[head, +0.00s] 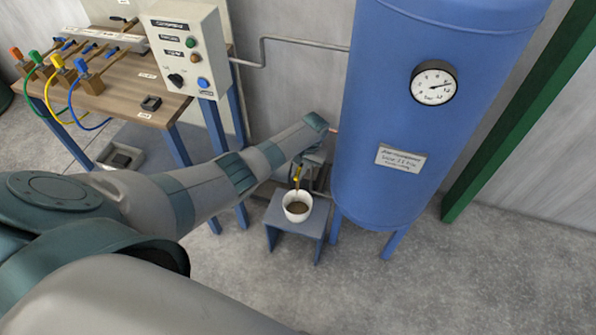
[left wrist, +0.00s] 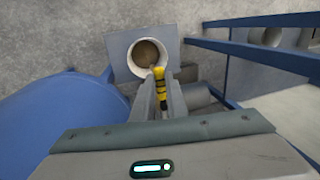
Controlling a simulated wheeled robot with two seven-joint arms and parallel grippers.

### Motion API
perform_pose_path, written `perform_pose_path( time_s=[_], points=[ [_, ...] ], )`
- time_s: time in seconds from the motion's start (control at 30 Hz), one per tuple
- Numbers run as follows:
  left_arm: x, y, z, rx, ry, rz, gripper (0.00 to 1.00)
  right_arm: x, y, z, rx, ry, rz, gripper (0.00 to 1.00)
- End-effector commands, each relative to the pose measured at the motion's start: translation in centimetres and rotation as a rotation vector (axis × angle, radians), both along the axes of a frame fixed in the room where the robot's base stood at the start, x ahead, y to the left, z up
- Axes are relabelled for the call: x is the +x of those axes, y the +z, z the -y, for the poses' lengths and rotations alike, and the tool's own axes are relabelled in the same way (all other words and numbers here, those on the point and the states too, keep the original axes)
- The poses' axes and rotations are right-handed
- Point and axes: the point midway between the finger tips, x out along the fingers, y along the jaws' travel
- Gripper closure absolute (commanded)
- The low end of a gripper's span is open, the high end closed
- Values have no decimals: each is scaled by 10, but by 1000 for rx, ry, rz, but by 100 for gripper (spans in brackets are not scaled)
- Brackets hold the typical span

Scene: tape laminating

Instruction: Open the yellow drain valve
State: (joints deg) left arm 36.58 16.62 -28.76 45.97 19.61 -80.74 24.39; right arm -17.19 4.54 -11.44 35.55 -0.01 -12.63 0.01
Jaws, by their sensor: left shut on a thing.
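The yellow drain valve handle (head: 298,176), with black bands, shows below my left gripper (head: 311,160) at the foot of the blue tank (head: 385,120). In the left wrist view the handle (left wrist: 159,76) sits between the two fingers of my left gripper (left wrist: 160,96), which is shut on it. The valve body and its pipe are mostly hidden by the gripper and wrist. A white cup (head: 297,207) with brown inside stands on a small grey stool (head: 275,237) under the handle. My right gripper is not in view.
A round gauge (head: 433,83) and a label plate (head: 400,158) are on the tank. A control box (head: 187,50) stands left, beside a wooden bench (head: 130,85) with coloured hoses.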

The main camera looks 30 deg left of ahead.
Motion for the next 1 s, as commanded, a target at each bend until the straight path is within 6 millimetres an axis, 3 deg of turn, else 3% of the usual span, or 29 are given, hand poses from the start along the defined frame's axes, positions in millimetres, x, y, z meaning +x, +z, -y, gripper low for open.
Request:
perform_pose_path(
  time_s=[0.13,0.17,0.2,0.23,0.67,1.0],
  points=[
    [1,0,1,-3,1,2,100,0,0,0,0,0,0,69],
    [1,0,1,-3,1,2,80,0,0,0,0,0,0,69],
    [1,0,1,-3,1,2,71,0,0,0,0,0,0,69],
    [1,0,1,-2,0,1,68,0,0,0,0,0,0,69],
    [1,4,1,-1,-1,1,68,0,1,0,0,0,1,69],
    [3,37,8,-2,-2,3,68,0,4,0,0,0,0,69]
  ],
)
